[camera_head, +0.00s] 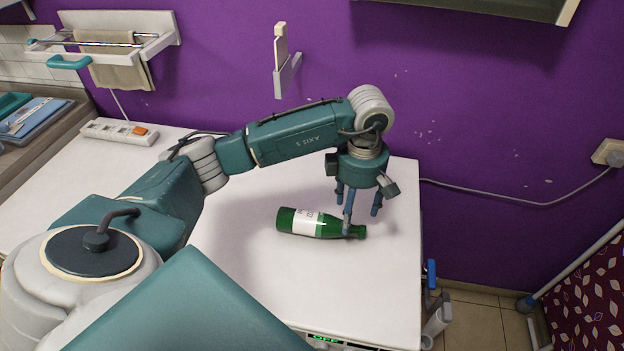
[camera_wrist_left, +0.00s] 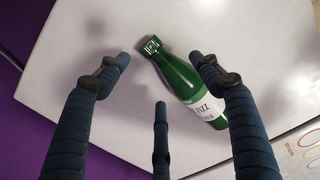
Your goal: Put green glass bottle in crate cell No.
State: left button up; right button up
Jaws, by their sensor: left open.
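The green glass bottle (camera_head: 301,223) lies on its side on the white tabletop, its neck pointing right in the head view. It has a white label, and its neck and part of its body show in the left wrist view (camera_wrist_left: 176,72). My left gripper (camera_head: 356,211) points down over the neck end, its three blue fingers open. One finger overlaps the neck in the head view; I cannot tell whether it touches. In the left wrist view the bottle lies between the spread fingers (camera_wrist_left: 160,75). No crate is in view. My right gripper is not in view.
The white table (camera_head: 385,280) is clear around the bottle. A power strip (camera_head: 118,132) lies at its back left. A wall rack with a towel (camera_head: 121,77) hangs above it. A cable (camera_head: 510,200) runs to a wall socket (camera_head: 608,153) at right.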

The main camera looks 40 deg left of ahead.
pick_arm(q)
jog(key=shift+w+d+f, duration=0.1)
jog(key=shift+f, duration=0.25)
jog(key=f+p, duration=0.1)
jog(key=f, duration=0.1)
jog(key=f+p, duration=0.1)
jog(key=f, duration=0.1)
jog(key=shift+s+f+p, duration=0.2)
jog(key=shift+f+p, duration=0.05)
jog(key=shift+p, duration=0.05)
jog(key=shift+f, duration=0.25)
jog(key=shift+w+f, duration=0.1)
jog(key=shift+c, duration=0.7)
jog(key=c, duration=1.3)
grip_shut()
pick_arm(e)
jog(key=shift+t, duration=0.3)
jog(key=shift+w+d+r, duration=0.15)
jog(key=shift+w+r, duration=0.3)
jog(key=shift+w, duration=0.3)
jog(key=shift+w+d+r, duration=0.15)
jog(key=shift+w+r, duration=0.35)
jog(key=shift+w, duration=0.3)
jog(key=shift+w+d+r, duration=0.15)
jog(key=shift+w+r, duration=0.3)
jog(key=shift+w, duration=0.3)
